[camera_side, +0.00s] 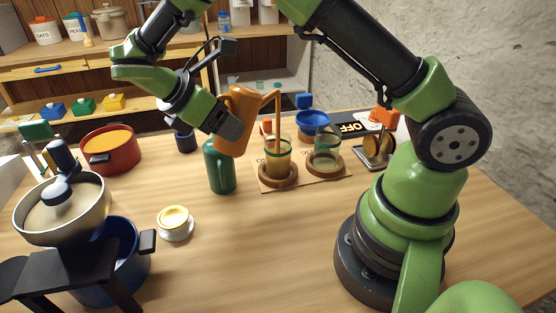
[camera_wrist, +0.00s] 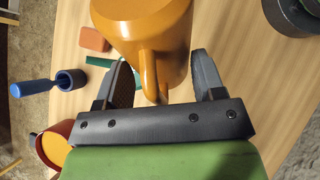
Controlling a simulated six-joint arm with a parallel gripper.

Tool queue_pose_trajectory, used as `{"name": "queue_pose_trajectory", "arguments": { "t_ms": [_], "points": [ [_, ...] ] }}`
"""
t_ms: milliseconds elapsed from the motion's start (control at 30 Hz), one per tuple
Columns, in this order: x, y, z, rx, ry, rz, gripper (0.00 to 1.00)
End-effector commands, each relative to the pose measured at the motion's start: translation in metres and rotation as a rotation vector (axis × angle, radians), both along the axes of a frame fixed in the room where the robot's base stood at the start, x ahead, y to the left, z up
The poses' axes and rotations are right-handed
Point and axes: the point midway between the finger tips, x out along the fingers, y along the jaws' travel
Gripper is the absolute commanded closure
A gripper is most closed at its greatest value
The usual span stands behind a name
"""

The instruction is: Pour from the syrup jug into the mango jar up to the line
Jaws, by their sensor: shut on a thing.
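The orange syrup jug (camera_side: 238,120) is tilted in the air, its spout toward the right. My gripper (camera_side: 230,128) is shut on its handle; the wrist view shows the handle between the two fingers and the jug body (camera_wrist: 145,25) beyond. An amber stream (camera_side: 278,118) falls from the spout into the left glass jar (camera_side: 279,160), which holds yellow-orange contents and stands upright in a wooden ring. A second glass jar (camera_side: 327,150) stands to its right and looks mostly clear. The labels are too small to read, and I cannot make out the fill line against the level.
A green bottle (camera_side: 219,168) stands just below the jug. A small yellow-topped cup (camera_side: 175,222), a red pot (camera_side: 108,152) and a blue pot (camera_side: 120,265) are left. A blue bowl (camera_side: 312,122) and an OFF sign (camera_side: 352,127) are behind the jars. The front middle table is clear.

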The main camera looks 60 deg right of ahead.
Motion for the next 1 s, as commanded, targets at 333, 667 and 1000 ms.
{"name": "queue_pose_trajectory", "arguments": {
  "t_ms": [333,667,1000],
  "points": [
    [0.0001,0.0000,0.0001,0.000,0.000,0.000,0.70],
    [0.0003,0.0005,0.0007,0.019,-0.008,-0.001,0.70],
    [0.0004,0.0004,0.0019,0.037,-0.016,-0.001,0.70]
  ]
}}
